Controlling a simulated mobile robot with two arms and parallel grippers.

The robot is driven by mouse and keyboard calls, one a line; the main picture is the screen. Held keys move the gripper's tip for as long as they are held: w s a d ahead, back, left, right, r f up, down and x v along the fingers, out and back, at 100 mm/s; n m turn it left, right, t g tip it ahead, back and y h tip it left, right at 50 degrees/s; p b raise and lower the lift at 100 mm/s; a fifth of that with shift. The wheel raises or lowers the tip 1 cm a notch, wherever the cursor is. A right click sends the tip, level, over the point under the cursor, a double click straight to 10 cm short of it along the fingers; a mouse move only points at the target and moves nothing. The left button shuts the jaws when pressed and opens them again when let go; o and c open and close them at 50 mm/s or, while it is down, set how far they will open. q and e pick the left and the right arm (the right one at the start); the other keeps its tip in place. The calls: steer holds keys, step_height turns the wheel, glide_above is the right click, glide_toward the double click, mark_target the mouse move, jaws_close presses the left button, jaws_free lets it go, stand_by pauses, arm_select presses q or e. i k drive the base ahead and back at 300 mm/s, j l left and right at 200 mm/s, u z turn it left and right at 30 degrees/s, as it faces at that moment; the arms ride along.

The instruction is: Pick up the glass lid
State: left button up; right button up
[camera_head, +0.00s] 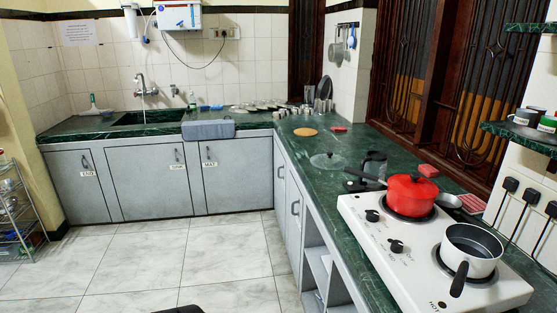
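The glass lid (328,160) lies on the green marble counter (312,178), left of the dark glass jug and beyond the stove. It is clear and round, with a small dark knob on top. It looks flat on the counter with nothing on it.
A white stove (385,245) holds a red pot (411,194) with a red lid and a white pan (471,250). A dark jug (374,163) stands close right of the glass lid. A round board (305,132) lies beyond it. The tiled floor (225,255) is open.

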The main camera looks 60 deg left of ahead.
mark_target(329, 161)
steer(key=u, duration=1.55)
steer(key=z, duration=2.55)
steer(key=u, duration=2.5)
steer(key=i+j+z, duration=0.15)
steer(key=z, duration=0.35)
steer(key=i+j+z, duration=0.2)
steer(key=z, duration=0.3)
steer(key=i+j+z, duration=0.15)
steer(key=z, duration=0.3)
steer(key=j, duration=0.1)
